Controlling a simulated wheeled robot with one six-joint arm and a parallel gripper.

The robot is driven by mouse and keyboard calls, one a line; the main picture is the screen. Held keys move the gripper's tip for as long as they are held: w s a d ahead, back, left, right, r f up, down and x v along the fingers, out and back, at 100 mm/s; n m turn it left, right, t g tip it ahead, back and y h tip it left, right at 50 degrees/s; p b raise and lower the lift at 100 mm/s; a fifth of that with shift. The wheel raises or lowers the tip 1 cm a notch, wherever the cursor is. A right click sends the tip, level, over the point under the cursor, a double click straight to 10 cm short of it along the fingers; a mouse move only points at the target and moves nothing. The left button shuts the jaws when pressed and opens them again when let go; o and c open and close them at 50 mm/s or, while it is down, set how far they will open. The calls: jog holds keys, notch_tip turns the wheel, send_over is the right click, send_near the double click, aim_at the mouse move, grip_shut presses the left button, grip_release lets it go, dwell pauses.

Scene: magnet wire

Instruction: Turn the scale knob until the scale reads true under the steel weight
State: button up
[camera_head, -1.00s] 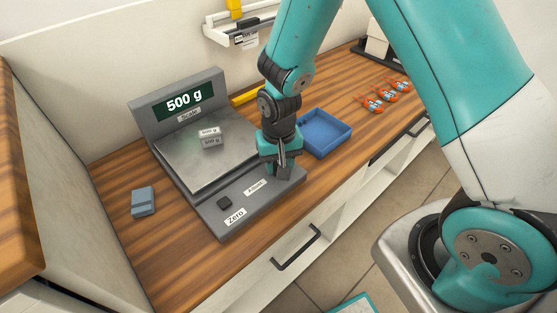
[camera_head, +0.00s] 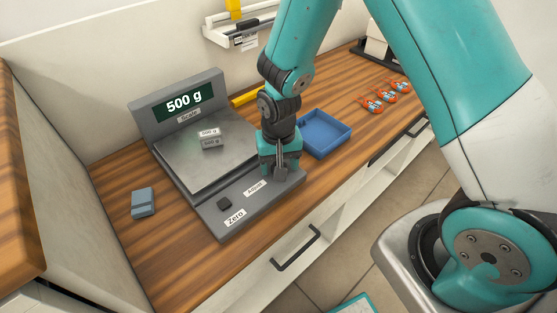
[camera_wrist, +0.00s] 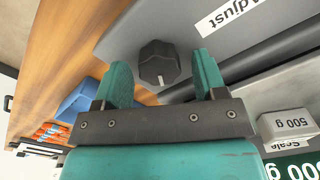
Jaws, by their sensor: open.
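The grey scale (camera_head: 188,197) stands on the wooden counter, and its display (camera_head: 184,101) reads 500 g. The steel weight (camera_head: 210,141), marked 500 g, sits on the scale's pan; it also shows at the right of the wrist view (camera_wrist: 287,128). The dark faceted adjust knob (camera_wrist: 159,63) is beside the "Adjust" label in the wrist view, with a light mark on its edge. My gripper (camera_wrist: 163,80) is open, its teal fingers on either side of the knob with gaps visible. In the head view my gripper (camera_head: 281,172) hides the knob.
Several orange items (camera_head: 372,104) lie farther right. The counter's front edge is close to the scale.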

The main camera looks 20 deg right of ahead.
notch_tip(320, 180, up, 17)
jog(key=shift+r+p, duration=0.2)
jog(key=shift+p, duration=0.25)
dwell(0.3)
jog(key=s+a+r+n+y+p, duration=0.1)
jog(key=s+r+n, duration=0.3)
jog(key=s, duration=0.5)
jog(key=s+a+r+n+y+p, duration=0.2)
jog(key=s+r+n, duration=0.3)
jog(key=s+r, duration=0.3)
jog(key=shift+s+a+r+n+y, duration=0.25)
jog(key=shift+s+a+y, duration=0.35)
jog(key=shift+s+a, duration=0.3)
